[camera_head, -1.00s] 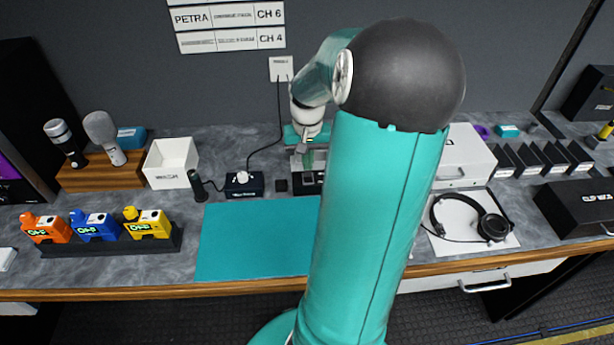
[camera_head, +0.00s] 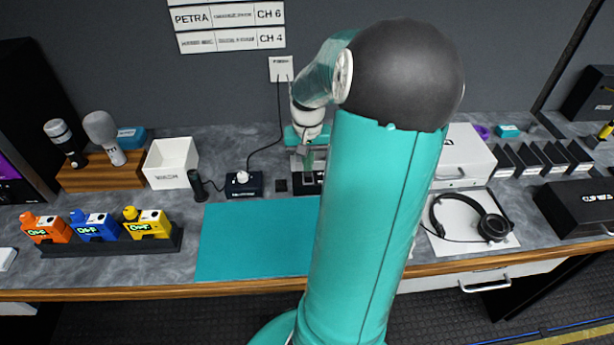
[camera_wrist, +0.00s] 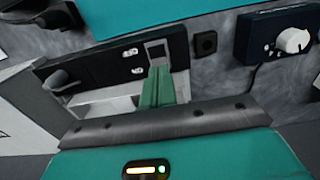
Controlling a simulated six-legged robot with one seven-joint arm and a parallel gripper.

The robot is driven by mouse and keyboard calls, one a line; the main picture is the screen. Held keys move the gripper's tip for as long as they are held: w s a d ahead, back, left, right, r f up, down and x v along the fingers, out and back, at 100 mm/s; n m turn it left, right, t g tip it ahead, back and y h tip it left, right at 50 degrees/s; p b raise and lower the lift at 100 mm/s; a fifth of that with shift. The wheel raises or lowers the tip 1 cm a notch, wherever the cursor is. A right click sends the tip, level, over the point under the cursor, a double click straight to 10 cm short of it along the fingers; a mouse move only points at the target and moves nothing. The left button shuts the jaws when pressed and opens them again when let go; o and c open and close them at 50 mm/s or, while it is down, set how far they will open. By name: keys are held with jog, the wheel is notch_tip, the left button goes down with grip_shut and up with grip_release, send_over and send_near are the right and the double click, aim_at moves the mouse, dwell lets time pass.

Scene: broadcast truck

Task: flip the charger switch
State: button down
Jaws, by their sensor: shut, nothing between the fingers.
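The charger is a black unit (camera_head: 306,188) at the back of the bench, partly hidden by my arm in the head view. In the wrist view its long black panel (camera_wrist: 100,66) shows a switch in a square grey frame (camera_wrist: 157,44) at its right end. Small white-marked parts sit left of the switch. My gripper (camera_wrist: 160,72) is shut and empty, its green fingers close together with the tips right at the lower edge of the switch frame. I cannot tell whether they touch it. In the head view my gripper (camera_head: 308,160) is above the charger.
A small black square block (camera_head: 281,186) and a black box with a white knob (camera_head: 242,184) stand left of the charger. A teal mat (camera_head: 255,240) lies in front. A white cabinet (camera_head: 462,158) and headphones (camera_head: 470,215) are to the right.

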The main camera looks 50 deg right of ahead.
jog(key=shift+f, duration=0.7)
dwell(0.3)
jog(key=shift+r, duration=3.5)
